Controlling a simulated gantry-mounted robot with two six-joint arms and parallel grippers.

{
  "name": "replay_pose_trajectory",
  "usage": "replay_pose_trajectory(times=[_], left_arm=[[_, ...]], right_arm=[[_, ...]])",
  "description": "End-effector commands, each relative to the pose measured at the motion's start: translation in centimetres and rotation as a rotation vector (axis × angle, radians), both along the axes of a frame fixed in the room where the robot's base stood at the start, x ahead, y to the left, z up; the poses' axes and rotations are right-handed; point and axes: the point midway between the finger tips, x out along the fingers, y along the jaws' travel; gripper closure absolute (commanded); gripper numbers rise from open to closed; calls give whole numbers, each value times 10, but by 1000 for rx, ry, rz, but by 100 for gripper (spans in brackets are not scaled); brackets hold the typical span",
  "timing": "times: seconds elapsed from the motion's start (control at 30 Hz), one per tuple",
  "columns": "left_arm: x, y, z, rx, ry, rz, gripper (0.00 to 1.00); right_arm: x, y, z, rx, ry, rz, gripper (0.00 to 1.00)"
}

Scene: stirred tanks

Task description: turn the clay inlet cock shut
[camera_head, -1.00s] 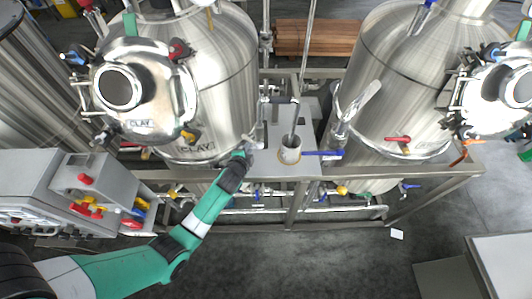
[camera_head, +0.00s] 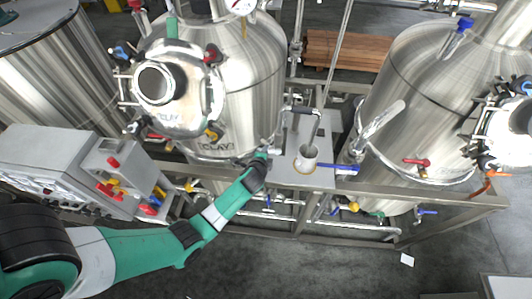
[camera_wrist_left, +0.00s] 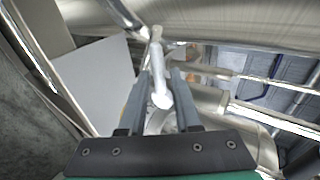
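The clay tank (camera_head: 253,85) is a steel vessel marked CLAY, left of centre in the head view. My left gripper (camera_head: 268,153) is at the lower right side of this tank, by small pale fittings that it partly hides. In the left wrist view, a pale grey lever-like handle (camera_wrist_left: 158,75), apparently the inlet cock's, stands between the two fingers of my left gripper (camera_wrist_left: 160,78). The fingers are apart, one on each side of the handle, with narrow gaps showing. Whether either finger touches it I cannot tell. My right gripper is not in view.
A cup-like steel pipe (camera_head: 305,158) and a blue lever (camera_head: 340,167) are just right of the gripper. A second steel tank (camera_head: 400,110) stands further right. A grey control box (camera_head: 55,160) is at the left. A frame rail (camera_head: 400,203) runs below the tanks.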

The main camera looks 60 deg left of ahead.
Motion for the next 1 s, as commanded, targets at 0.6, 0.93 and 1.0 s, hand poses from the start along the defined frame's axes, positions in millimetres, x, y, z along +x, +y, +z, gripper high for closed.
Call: replay_pose_trajectory(times=[0.6,0.93,1.0], left_arm=[[-15,-18,17,-1,0,-2,50],[-54,-66,63,-3,3,-3,50],[-58,-70,66,-1,1,-1,50]], right_arm=[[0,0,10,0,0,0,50],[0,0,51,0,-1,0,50],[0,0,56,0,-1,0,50]])
